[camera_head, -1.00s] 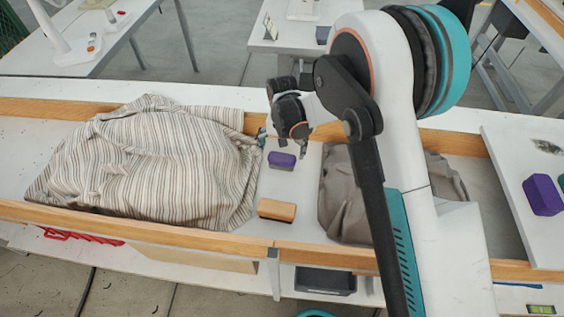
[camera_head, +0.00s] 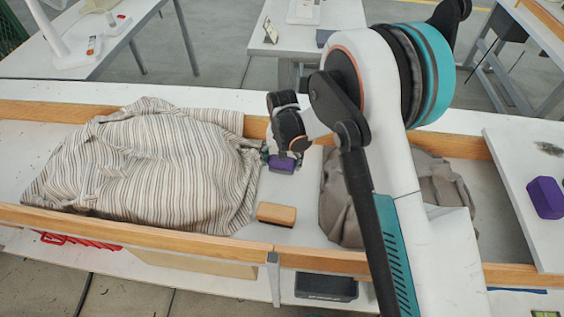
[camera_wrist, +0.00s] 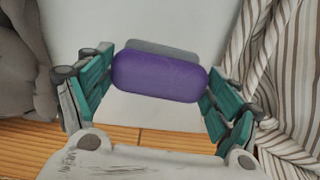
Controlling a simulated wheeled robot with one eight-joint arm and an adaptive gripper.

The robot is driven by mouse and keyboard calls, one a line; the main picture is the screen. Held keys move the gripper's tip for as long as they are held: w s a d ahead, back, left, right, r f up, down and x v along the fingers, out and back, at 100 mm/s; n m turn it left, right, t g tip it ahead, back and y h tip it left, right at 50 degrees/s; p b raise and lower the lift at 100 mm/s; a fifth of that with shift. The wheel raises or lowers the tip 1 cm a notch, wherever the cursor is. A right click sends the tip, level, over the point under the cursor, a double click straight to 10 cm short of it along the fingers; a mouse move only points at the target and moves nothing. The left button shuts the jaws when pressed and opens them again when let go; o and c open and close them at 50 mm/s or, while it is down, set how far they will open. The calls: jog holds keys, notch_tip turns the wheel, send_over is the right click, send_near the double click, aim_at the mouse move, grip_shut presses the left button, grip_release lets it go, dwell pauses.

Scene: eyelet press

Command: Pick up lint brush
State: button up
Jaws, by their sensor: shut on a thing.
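The lint brush, a rounded purple block with a grey pad (camera_head: 281,165), lies on the white bench between the striped cloth and the grey cloth. In the wrist view the purple body (camera_wrist: 160,77) spans the space between two teal finger pads, with part of its grey side showing behind it. My gripper (camera_head: 281,158) reaches down over it from above and is shut on it, one finger at each end. The gripper also shows in the wrist view (camera_wrist: 160,85). I cannot tell whether the brush still touches the bench.
A tan wooden block with a dark side (camera_head: 276,214) lies just in front. A heaped striped cloth (camera_head: 150,165) is close on the left, a grey cloth (camera_head: 340,200) on the right. Wooden rails (camera_head: 180,239) edge the bench. Another purple block (camera_head: 545,197) sits on a white board at right.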

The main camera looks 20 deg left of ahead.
jog(key=shift+r, duration=0.15)
notch_tip(320, 180, up, 20)
jog(key=p, duration=0.6)
